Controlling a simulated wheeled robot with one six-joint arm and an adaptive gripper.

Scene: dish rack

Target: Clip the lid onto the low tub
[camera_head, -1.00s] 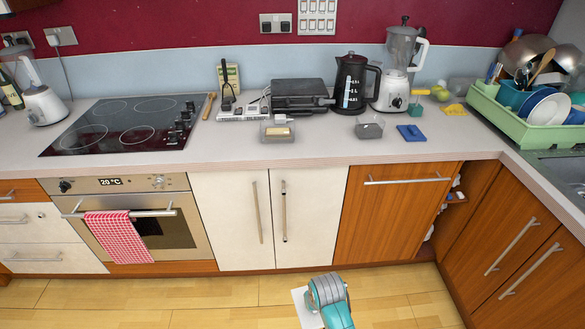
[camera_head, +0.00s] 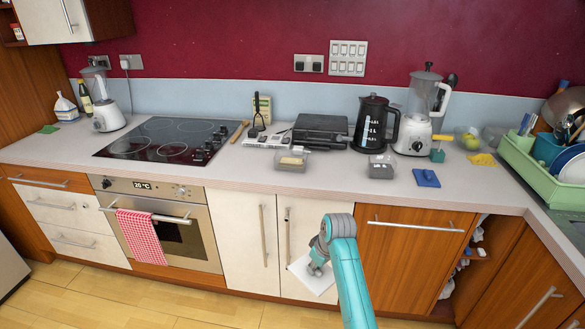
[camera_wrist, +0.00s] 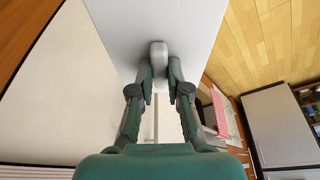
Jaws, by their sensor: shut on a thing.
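A flat white square lid (camera_head: 314,283) is in my gripper (camera_head: 318,262), held tilted in front of the white cabinet doors, below the counter edge. In the wrist view my gripper (camera_wrist: 158,78) is shut on the pale knob (camera_wrist: 158,52) of the lid (camera_wrist: 200,25). A clear, low tub (camera_head: 291,164) with something yellowish in it stands on the counter, up and left of my gripper. A small grey tub (camera_head: 381,170) stands farther right. Which of them is the task's low tub I cannot tell for certain.
A blue flat piece (camera_head: 426,178) and a yellow one (camera_head: 481,159) lie on the counter at the right. Behind stand a black grill (camera_head: 320,131), a kettle (camera_head: 375,125) and a blender (camera_head: 415,125). The counter front (camera_head: 330,188) is bare.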

